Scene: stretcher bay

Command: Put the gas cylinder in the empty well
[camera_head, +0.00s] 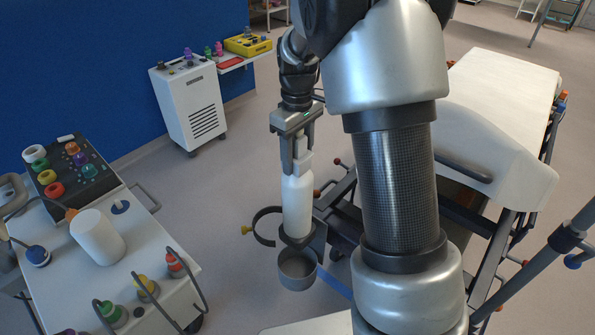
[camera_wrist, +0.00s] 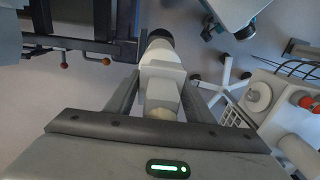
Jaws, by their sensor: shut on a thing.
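My gripper (camera_head: 299,150) is shut on the top of the white gas cylinder (camera_head: 297,205) and holds it upright, pointing down. The cylinder has a pale block-shaped top and a dark lower end. In the wrist view it stretches away between the fingers (camera_wrist: 160,100). A grey, open-topped cup-like well (camera_head: 297,272) shows just below the cylinder's lower end and looks empty. An open dark ring (camera_head: 260,228) with a yellow knob is at its upper left, partly behind the cylinder. I cannot tell exactly how far the cylinder is from the well or the ring.
The stretcher (camera_head: 500,130) stands at the right, its dark frame near the well. A white trolley (camera_head: 150,262) with a white canister and coloured-capped items is at the left. A white cabinet (camera_head: 190,105) stands by the blue wall. Floor between them is clear.

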